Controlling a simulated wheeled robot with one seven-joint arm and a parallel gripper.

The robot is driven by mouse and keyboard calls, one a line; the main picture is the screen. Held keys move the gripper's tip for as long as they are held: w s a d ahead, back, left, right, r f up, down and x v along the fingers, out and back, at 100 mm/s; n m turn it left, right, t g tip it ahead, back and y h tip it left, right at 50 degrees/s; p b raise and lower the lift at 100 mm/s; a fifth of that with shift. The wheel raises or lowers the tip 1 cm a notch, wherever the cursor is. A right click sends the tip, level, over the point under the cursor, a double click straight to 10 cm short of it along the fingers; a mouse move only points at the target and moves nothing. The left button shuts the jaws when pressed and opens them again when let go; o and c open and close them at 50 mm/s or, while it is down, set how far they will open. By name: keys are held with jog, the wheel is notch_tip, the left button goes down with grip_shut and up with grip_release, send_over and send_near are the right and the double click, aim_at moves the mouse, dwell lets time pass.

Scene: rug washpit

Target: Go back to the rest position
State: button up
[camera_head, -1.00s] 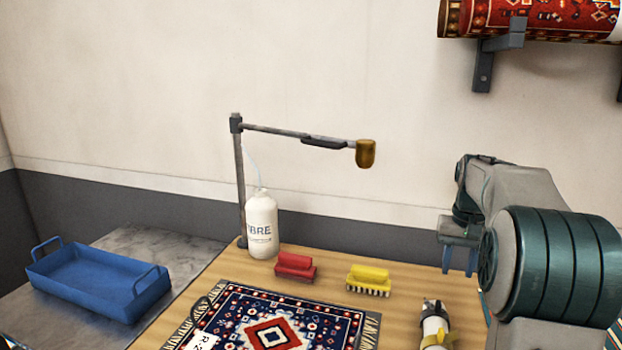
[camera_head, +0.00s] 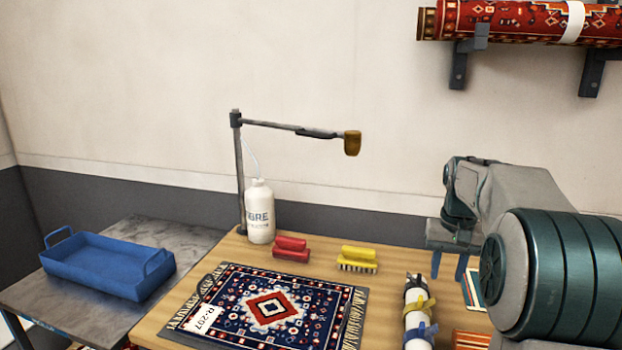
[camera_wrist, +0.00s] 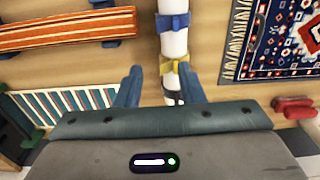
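My gripper (camera_head: 447,266) is at the right in the head view, raised above the right part of the wooden table (camera_head: 205,278). In the wrist view its two blue fingers (camera_wrist: 161,90) are spread apart with nothing held between them. A white tube with yellow and blue straps (camera_head: 417,318) lies on the table below; it also shows past the fingers in the wrist view (camera_wrist: 173,45). The gripper looks apart from it.
A patterned rug (camera_head: 230,283) lies mid-table, with a red brush (camera_head: 291,249), a yellow brush (camera_head: 358,259), a white bottle (camera_head: 259,212) and a lamp-like arm (camera_head: 275,126) behind it. A blue tray (camera_head: 105,267) stands left. Rolled rugs (camera_head: 500,22) hang on the wall.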

jog(key=s+a+f+n+t, duration=0.1)
jog(key=s+a, duration=0.3)
jog(key=s, duration=0.4)
jog(key=s+a+f+n, duration=0.1)
jog(key=s+a+f, duration=0.2)
jog(key=s+a, duration=0.2)
jog(key=s+a+f+n+t, duration=0.1)
jog(key=s+a, duration=0.4)
jog(key=s, duration=0.6)
jog(key=shift+f+t, duration=0.3)
jog(key=shift+f, duration=0.55)
jog(key=shift+w+d, duration=0.1)
